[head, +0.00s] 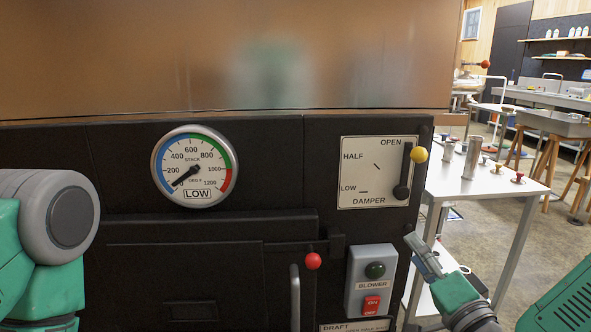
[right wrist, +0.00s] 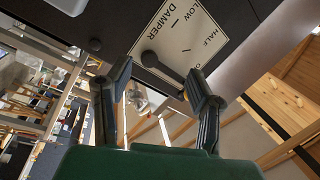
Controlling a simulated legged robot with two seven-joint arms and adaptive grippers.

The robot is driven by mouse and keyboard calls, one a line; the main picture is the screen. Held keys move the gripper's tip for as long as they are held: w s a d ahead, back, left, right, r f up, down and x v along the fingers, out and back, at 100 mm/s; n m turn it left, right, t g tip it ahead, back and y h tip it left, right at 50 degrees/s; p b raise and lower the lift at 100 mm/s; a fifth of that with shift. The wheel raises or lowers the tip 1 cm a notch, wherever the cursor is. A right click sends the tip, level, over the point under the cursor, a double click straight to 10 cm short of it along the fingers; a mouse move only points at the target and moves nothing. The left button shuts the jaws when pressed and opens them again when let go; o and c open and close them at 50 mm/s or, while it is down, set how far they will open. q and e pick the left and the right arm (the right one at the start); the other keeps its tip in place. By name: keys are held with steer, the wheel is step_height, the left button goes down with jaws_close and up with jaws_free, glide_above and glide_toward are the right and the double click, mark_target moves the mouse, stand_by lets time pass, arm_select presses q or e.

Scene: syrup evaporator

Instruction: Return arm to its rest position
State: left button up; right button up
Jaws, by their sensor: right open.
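My right gripper (head: 424,256) is at the lower right in the head view, below the damper plate (head: 365,172) and right of the blower box, apart from both. In the right wrist view its two fingers (right wrist: 161,82) are spread with nothing between them. The black damper lever (head: 405,172) with its yellow knob (head: 420,154) points up beside OPEN. In the right wrist view the lever (right wrist: 165,68) lies beyond the fingers, its knob mostly hidden. Part of my left arm shows at the left edge; my left gripper is out of view.
The black evaporator front carries a stack gauge (head: 195,167) reading in the blue low zone, a red-knobbed handle (head: 313,261) and a blower box (head: 371,283) with green and red buttons. A white table (head: 470,185) with a metal cylinder (head: 472,158) stands to the right.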

steer(key=s+a+f+n+g, duration=0.2)
steer(key=s+f+n+g, duration=0.3)
steer(key=f, duration=0.7)
steer(key=s+a+f+n+g, duration=0.25)
steer(key=s+f+g, duration=0.45)
steer(key=f, duration=0.4)
steer(key=s+d+f+n+g+h, duration=0.1)
steer(key=s+d+f+g+h, duration=0.1)
steer(key=s, duration=0.7)
steer(key=s+d+f+n+g+h, duration=0.2)
steer(key=s+d+f+g, duration=0.2)
steer(key=s, duration=0.5)
step_height(320, 180, down, 3)
steer(key=shift+s+d+f+g, duration=0.2)
steer(key=shift+s+d+g, duration=0.2)
steer(key=shift+d, duration=0.85)
steer(key=shift+w, duration=0.1)
